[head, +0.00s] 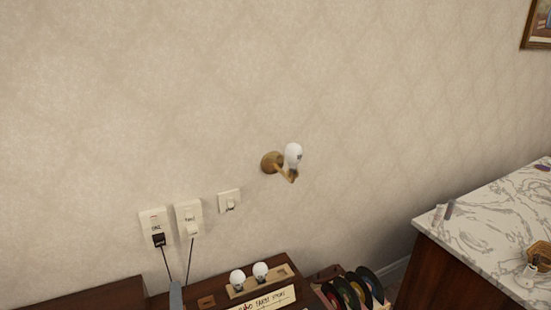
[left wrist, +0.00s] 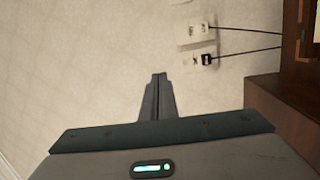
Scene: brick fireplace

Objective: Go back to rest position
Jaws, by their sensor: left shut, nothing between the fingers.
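My left gripper (head: 176,297) shows only as a grey tip at the bottom edge of the head view, in front of the dark wooden furniture. In the left wrist view its two fingers (left wrist: 159,80) are together, with nothing between them, and point toward the patterned wall. The rest of my left arm is out of the head view. My right gripper is in neither view.
A wall lamp (head: 274,162) holds a white bulb. Wall outlets (head: 188,216) with plugged cords and a switch (head: 229,201) sit left of it. Below are two bulbs in a wooden holder (head: 284,273) and several records (head: 352,287). A marble-topped counter (head: 490,220) stands right.

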